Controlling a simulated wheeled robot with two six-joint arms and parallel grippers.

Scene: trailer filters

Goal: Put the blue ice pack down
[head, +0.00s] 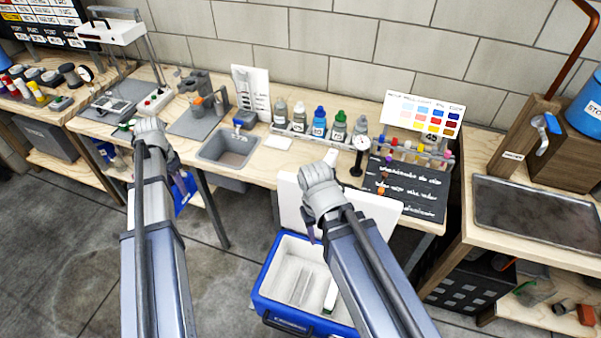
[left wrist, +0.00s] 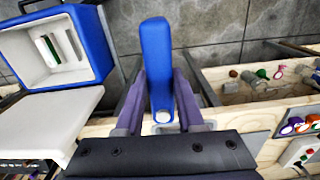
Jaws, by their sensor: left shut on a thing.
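The blue ice pack (left wrist: 156,55) is upright between the purple fingers of my left gripper (left wrist: 157,100), which is shut on it. In the head view, part of the blue ice pack (head: 187,196) shows below my left gripper (head: 180,181), in front of the bench's front edge and left of the cooler. My right gripper (head: 312,234) hangs over the open cooler; its fingers are mostly hidden by its wrist, so I cannot tell its opening.
The open blue cooler (head: 264,290) stands on the floor, a white and green item (head: 331,294) inside. Its white lid (head: 289,208) is raised against the bench. The bench (head: 262,172) holds a sink (head: 228,149), several bottles and a black board (head: 412,188). Floor left of the cooler is clear.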

